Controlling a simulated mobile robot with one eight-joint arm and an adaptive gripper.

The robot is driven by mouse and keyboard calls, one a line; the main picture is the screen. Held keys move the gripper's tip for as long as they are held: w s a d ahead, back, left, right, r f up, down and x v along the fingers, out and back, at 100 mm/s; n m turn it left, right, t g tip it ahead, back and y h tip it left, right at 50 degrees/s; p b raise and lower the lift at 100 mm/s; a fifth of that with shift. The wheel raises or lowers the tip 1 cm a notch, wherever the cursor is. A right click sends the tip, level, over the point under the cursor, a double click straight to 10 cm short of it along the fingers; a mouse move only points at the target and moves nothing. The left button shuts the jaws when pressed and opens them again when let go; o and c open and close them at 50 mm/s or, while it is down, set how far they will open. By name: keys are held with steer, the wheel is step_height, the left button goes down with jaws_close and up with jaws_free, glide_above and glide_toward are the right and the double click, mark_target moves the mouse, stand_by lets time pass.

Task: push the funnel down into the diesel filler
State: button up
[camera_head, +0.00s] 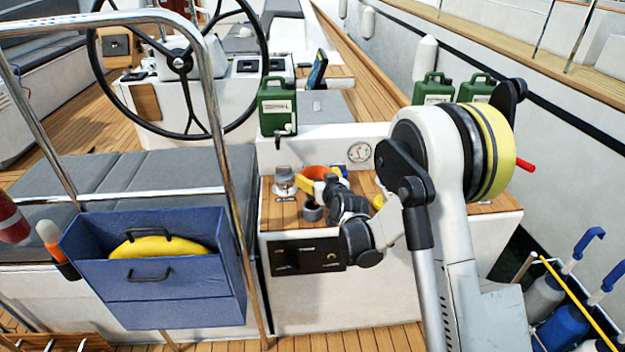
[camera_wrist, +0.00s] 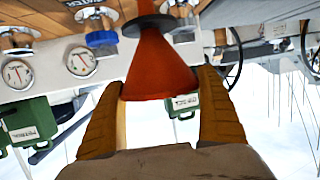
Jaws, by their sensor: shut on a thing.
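The orange-red funnel (camera_wrist: 158,65) is between the two yellow fingers of my gripper (camera_wrist: 160,84) in the wrist view, which looks upside down. My gripper is shut on its wide part. The narrow end points to the top of the picture, past a dark round collar (camera_wrist: 149,25). In the head view the funnel (camera_head: 316,172) and my gripper (camera_head: 326,180) are over the wooden filler deck. A chrome fitting (camera_head: 284,181) with a label stands just left of the funnel. I cannot read which filler is diesel, nor tell whether the spout is inside one.
A dark round piece (camera_head: 312,212) lies on the deck below the funnel. A gauge (camera_head: 360,152) is on the panel behind. A green can (camera_head: 277,105) stands above the deck. A blue bag (camera_head: 165,275) hangs at front left by a steel rail (camera_head: 212,110).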

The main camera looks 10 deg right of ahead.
steer(key=s+d+r+p, duration=0.4)
steer(key=d+r+p, duration=0.1)
steer(key=d+r, duration=0.4)
steer(key=shift+d, duration=0.25)
